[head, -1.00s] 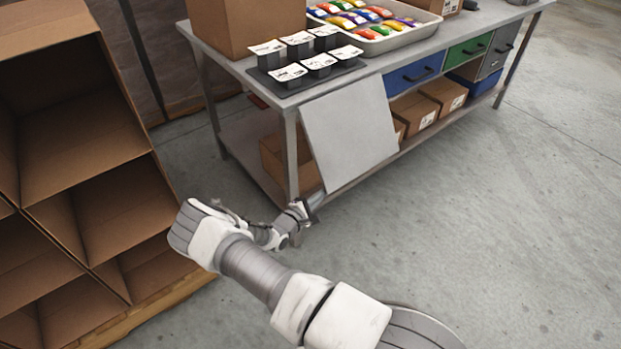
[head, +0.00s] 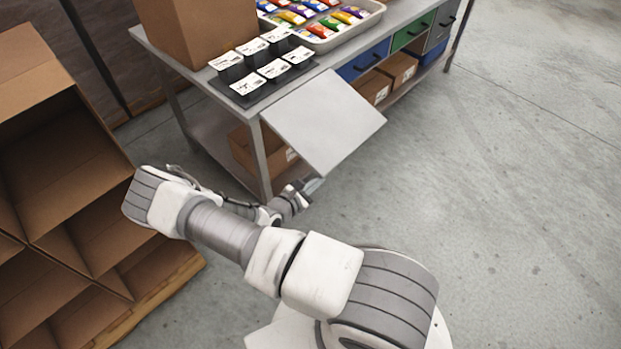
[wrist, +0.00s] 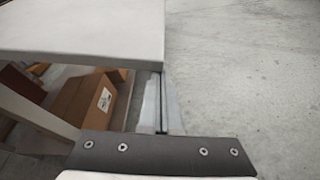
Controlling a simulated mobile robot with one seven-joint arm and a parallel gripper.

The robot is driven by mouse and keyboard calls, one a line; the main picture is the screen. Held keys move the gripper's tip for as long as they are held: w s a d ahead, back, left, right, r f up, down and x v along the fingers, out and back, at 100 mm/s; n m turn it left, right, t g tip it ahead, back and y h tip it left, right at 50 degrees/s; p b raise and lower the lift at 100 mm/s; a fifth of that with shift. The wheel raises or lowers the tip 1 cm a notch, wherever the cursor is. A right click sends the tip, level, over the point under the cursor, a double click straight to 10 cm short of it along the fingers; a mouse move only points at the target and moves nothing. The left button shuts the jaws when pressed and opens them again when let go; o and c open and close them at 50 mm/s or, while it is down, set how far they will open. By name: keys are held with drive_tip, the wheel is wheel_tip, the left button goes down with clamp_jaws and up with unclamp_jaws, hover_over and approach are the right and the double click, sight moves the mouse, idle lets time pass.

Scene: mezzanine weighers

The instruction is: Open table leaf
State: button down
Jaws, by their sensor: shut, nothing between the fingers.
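The table leaf (head: 325,120) is a flat grey panel hinged to the near edge of the workbench (head: 408,14). It is tilted, its outer edge partly raised and still below the level of the bench top. My gripper (head: 314,186) is shut and empty, at the lower outer edge of the leaf. In the wrist view the leaf (wrist: 80,30) fills the upper left, and the closed fingers (wrist: 161,105) reach up to its edge. I cannot tell if they touch it.
On the bench stand a cardboard box (head: 200,30), a dark tray of labelled tubs (head: 245,98) and a tray of colourful packets (head: 345,36). Cardboard boxes (head: 398,68) lie on the lower shelf. Open cardboard bins (head: 60,130) stand at left. The floor at right is clear.

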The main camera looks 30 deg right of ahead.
drive_tip(key=shift+n+g, duration=0.3)
drive_tip(key=shift+n, duration=0.2)
drive_tip(key=r+p, duration=0.1)
drive_tip(key=r, duration=0.1)
drive_tip(key=r+p, duration=0.1)
drive_tip(key=r, duration=0.1)
drive_tip(key=s+r+p, duration=0.1)
drive_tip(key=r, duration=0.1)
drive_tip(key=shift+d+r, duration=0.15)
drive_tip(key=shift+d, duration=0.1)
drive_tip(key=shift+s+r+p, duration=0.1)
drive_tip(key=shift+r+p, duration=0.4)
drive_tip(key=shift+r, duration=0.2)
